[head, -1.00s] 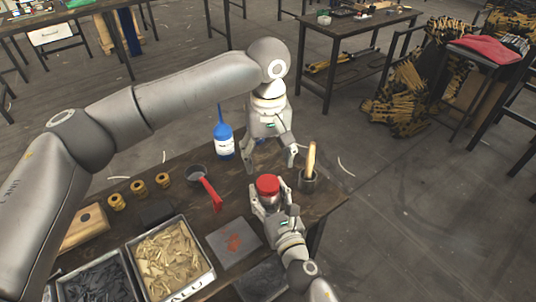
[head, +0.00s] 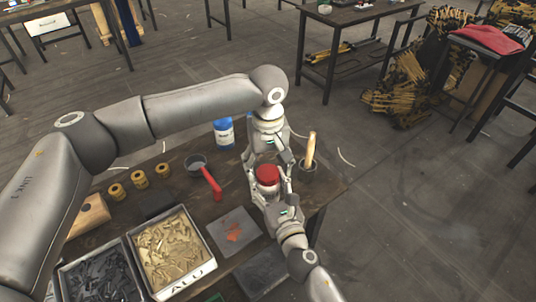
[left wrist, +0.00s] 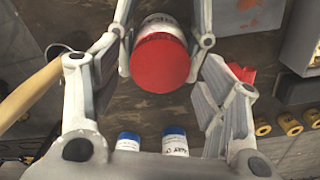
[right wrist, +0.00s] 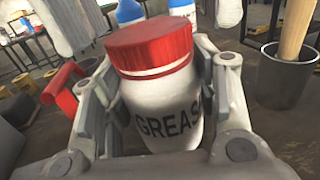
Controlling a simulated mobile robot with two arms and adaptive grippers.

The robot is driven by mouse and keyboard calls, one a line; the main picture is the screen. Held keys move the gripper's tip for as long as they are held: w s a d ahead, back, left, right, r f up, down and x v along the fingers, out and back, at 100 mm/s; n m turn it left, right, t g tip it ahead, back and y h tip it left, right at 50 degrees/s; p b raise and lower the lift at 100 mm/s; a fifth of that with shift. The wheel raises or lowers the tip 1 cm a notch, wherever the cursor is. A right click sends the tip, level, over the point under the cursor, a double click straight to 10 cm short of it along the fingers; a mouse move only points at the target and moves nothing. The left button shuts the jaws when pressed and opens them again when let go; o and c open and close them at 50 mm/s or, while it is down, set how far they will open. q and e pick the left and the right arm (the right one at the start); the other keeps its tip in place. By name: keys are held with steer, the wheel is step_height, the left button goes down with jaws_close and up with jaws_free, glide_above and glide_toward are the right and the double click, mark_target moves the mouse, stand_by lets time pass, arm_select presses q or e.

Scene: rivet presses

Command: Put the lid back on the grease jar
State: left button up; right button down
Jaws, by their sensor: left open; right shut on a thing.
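The white grease jar (right wrist: 165,110) stands roughly upright in my right gripper (right wrist: 155,95), which is shut on its body. The red lid (right wrist: 150,45) sits on top of the jar; I cannot tell how tightly. The lid also shows in the head view (head: 267,175) and in the left wrist view (left wrist: 160,62). My left gripper (head: 268,160) is open and empty, just behind and above the lid in the head view. In the left wrist view its fingers stand apart on both sides, below the lid in the picture.
A cup (head: 308,170) with a wooden-handled tool stands close to the right of the grippers. A blue-and-white bottle (head: 223,134) stands behind. A small pot with a red handle (head: 211,184), a grey plate (head: 233,230) and a parts tray (head: 204,268) lie left on the table.

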arm_select(q)
steer(key=shift+f, duration=0.45)
